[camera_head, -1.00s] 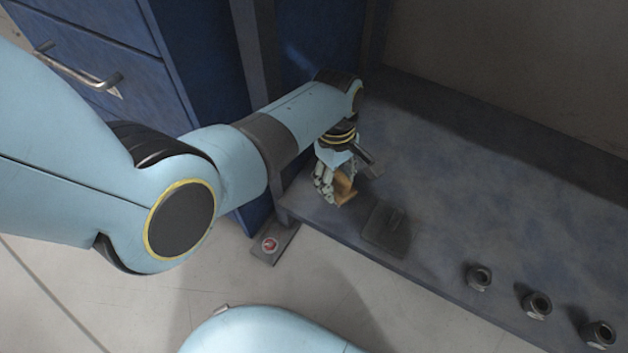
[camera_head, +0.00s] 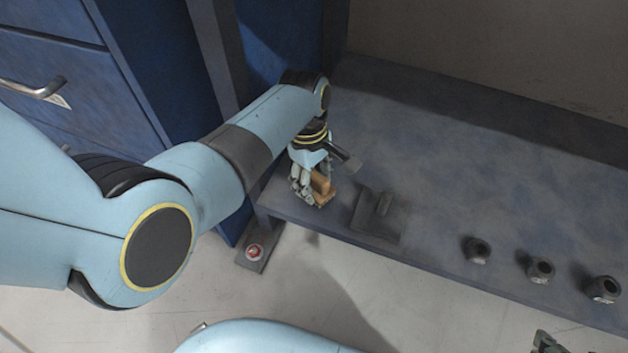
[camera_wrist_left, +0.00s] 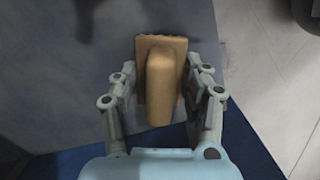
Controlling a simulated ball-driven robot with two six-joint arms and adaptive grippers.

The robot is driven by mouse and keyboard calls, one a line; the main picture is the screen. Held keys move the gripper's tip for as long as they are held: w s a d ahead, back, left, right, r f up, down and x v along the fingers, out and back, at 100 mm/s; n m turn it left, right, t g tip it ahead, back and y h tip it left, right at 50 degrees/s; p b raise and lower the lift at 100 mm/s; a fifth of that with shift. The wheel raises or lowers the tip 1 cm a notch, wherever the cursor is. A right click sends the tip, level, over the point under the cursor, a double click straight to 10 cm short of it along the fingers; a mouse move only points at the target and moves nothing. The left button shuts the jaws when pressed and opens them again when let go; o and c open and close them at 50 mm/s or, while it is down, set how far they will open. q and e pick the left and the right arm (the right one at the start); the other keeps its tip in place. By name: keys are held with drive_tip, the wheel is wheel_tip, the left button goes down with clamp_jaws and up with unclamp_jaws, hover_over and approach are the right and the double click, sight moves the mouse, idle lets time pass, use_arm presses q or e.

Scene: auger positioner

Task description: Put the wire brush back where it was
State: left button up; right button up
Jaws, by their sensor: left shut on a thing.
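The wire brush (camera_head: 322,187), with an orange-brown wooden body, is in my left gripper (camera_head: 312,189) near the left end of the bench. In the left wrist view, the brush (camera_wrist_left: 161,85) sits between the two fingers of the left gripper (camera_wrist_left: 161,80), its block toward the top and its rounded handle toward the palm. I cannot tell whether the brush touches the bench top. A small part of my right gripper (camera_head: 549,344) shows at the bottom right edge; its jaws are mostly out of frame.
A dark plate with a raised rib (camera_head: 378,217) lies on the grey-blue bench (camera_head: 440,170), just right of the brush. Three dark nuts (camera_head: 476,250) stand along the front edge farther right. A blue drawer cabinet (camera_head: 70,90) is at left. The bench's middle is clear.

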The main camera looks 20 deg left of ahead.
sight(314, 172)
use_arm(q)
drive_tip(key=shift+f, duration=0.2)
drive_tip(key=o, duration=1.1)
drive_tip(key=shift+r, duration=0.2)
